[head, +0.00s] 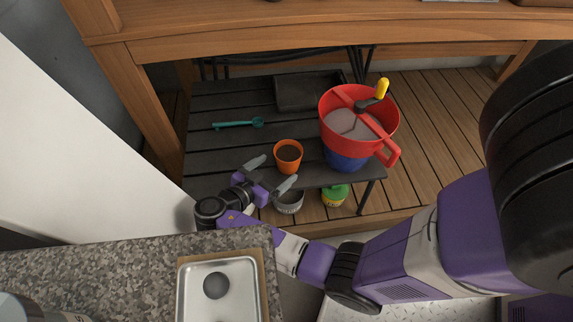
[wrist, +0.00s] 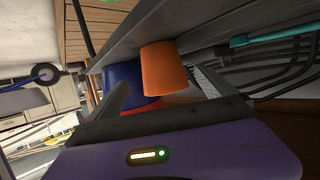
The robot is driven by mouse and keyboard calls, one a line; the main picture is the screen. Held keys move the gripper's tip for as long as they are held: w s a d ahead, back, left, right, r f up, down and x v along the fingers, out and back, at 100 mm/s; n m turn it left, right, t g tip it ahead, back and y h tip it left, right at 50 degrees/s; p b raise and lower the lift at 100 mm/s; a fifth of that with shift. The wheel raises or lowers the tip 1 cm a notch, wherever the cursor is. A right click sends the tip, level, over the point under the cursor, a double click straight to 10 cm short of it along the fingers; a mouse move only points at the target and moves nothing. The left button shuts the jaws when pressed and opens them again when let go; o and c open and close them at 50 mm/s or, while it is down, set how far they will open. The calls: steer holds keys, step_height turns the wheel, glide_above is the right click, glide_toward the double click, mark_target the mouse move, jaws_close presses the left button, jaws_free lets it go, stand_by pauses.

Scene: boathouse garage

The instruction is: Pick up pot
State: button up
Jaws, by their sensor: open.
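The pot (head: 288,159) is small and orange with dark contents, and stands upright near the front edge of a low black slatted table. It also shows in the wrist view (wrist: 165,68), just beyond my fingers. My gripper (head: 271,173) is open and empty, a little in front of the pot. In the head view its fingertips point toward the pot, one to its left and one near its lower side. In the wrist view the pot appears in the gap between the two fingers (wrist: 160,90). I cannot tell whether either finger touches it.
A red and blue crank bucket (head: 335,104) stands right of the pot on the black table (head: 215,150). A teal tool (head: 238,124) and a black tray (head: 300,91) lie behind. A grey can (head: 289,203) and green container (head: 334,197) sit below. A granite counter (head: 120,275) is nearest.

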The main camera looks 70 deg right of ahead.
mark_target(294, 156)
steer(key=shift+d+f, duration=0.15)
steer(key=shift+f, duration=0.45)
steer(key=b+x, duration=0.1)
steer(key=x, duration=0.6)
steer(key=shift+w+d+r, duration=0.1)
steer(key=shift+d, duration=0.2)
steer(key=c, duration=1.8)
steer(key=shift+o, duration=0.2)
steer(key=shift+r, duration=0.1)
